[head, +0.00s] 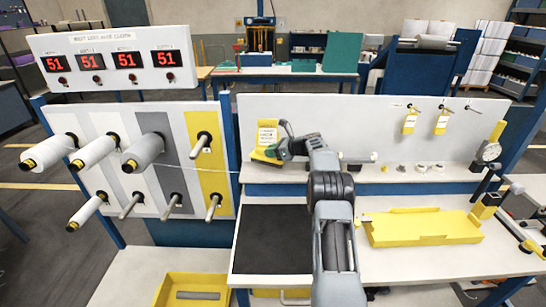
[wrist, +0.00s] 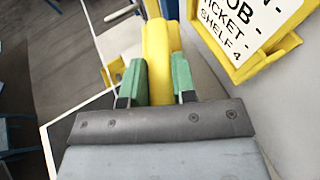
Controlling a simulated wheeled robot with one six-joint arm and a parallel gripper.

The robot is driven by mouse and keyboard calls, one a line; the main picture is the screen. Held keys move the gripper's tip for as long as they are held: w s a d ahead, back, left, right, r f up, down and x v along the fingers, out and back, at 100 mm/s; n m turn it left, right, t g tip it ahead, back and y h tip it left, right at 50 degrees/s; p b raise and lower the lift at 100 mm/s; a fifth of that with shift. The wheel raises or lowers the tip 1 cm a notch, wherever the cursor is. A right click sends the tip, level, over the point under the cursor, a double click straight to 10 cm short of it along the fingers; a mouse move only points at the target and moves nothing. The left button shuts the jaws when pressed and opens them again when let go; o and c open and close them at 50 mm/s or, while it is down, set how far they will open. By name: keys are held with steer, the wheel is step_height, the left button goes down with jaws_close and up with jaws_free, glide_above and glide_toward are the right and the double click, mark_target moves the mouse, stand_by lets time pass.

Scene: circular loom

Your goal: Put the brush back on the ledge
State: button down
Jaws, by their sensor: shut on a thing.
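My gripper (head: 283,150) is shut on a yellow bar-like thing, which I take to be the brush (wrist: 159,50). In the wrist view its green fingers press on both sides of it. Only its yellow part shows clearly; any bristles are hidden. In the head view the gripper is at the left part of the back panel, beside a yellow ticket holder (head: 268,133). The pale ledge (head: 458,173) runs along the foot of this panel, below the gripper. I cannot tell whether the brush touches the ledge.
Small round parts (head: 421,168) sit on the ledge to the right of my arm. A dial gauge (head: 488,152) stands at its right end. A yellow tray (head: 420,238) and a dark mat (head: 273,240) lie on the bench below. Spools (head: 145,152) stick out at left.

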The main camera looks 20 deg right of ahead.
mark_target(273, 159)
steer(key=shift+w+d+f, duration=0.25)
steer(key=shift+d+f, duration=0.05)
steer(key=shift+f, duration=0.15)
steer(key=shift+w+d+f, duration=0.25)
steer(key=shift+d+f, duration=0.05)
steer(key=shift+f, duration=0.15)
steer(key=shift+f+p, duration=0.45)
steer(key=shift+f, duration=1.15)
steer(key=shift+f, duration=0.2)
steer(key=c, duration=0.9)
jaws_free()
